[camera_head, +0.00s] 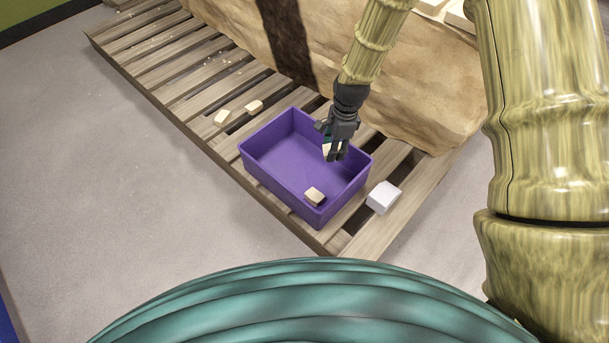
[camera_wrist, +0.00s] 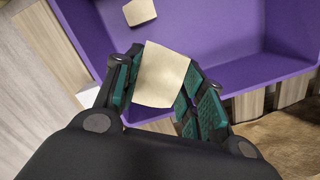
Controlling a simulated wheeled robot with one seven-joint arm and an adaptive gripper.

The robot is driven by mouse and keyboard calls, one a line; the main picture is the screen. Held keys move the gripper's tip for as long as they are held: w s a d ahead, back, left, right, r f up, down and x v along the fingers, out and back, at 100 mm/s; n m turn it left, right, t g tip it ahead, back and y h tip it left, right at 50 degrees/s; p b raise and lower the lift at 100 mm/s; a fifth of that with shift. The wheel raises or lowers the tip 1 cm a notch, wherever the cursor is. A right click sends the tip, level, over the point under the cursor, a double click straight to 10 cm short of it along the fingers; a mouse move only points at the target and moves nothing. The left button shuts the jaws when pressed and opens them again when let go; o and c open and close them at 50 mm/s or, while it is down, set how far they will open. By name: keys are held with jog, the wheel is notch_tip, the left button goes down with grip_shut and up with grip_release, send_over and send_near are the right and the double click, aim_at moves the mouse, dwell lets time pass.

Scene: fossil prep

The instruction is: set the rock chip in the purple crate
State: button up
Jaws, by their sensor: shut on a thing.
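The purple crate (camera_head: 272,154) stands on the wooden pallet, and its inside fills the top of the wrist view (camera_wrist: 215,45). My gripper (camera_head: 337,154) is over the crate's right part. In the wrist view my gripper (camera_wrist: 160,85) is shut on a pale tan rock chip (camera_wrist: 163,75), one finger on each side. In the head view the held chip (camera_head: 327,149) is mostly hidden by the fingers. Another tan rock chip (camera_head: 315,196) lies in the crate's near corner; it also shows at the top of the wrist view (camera_wrist: 139,11).
Two tan chips (camera_head: 222,118) (camera_head: 254,106) lie on the pallet (camera_head: 150,62) left of the crate. A white block (camera_head: 383,197) sits right of the crate. A large tan rock (camera_head: 425,90) stands behind it. Grey floor (camera_head: 90,190) lies open at left.

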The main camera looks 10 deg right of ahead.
aim_at(332, 181)
jog(key=shift+w+d+f+m+t+b, duration=0.15)
jog(key=shift+f+m+b, duration=0.85)
jog(key=shift+f, duration=1.55)
jog(key=shift+d+f+m+t+b, duration=0.1)
jog(key=shift+d+f+m+b, duration=0.2)
jog(key=shift+f+m+b, duration=1.45)
jog(key=shift+w+d+f+m+t+p, duration=0.1)
jog(key=shift+d+f+m, duration=0.2)
jog(key=shift+f, duration=3.05)
jog(key=shift+a+f, duration=0.1)
jog(key=o, duration=1.1)
jog(key=r+p, duration=0.2)
jog(key=r, duration=0.2)
jog(key=d+r+p, duration=0.1)
jog(key=r+p, duration=0.1)
jog(key=r, duration=0.2)
jog(key=r+p, duration=0.2)
jog(key=r, duration=0.2)
jog(key=shift+s+d+r, duration=0.1)
jog(key=shift+s+d, duration=0.05)
jog(key=shift+s, duration=0.25)
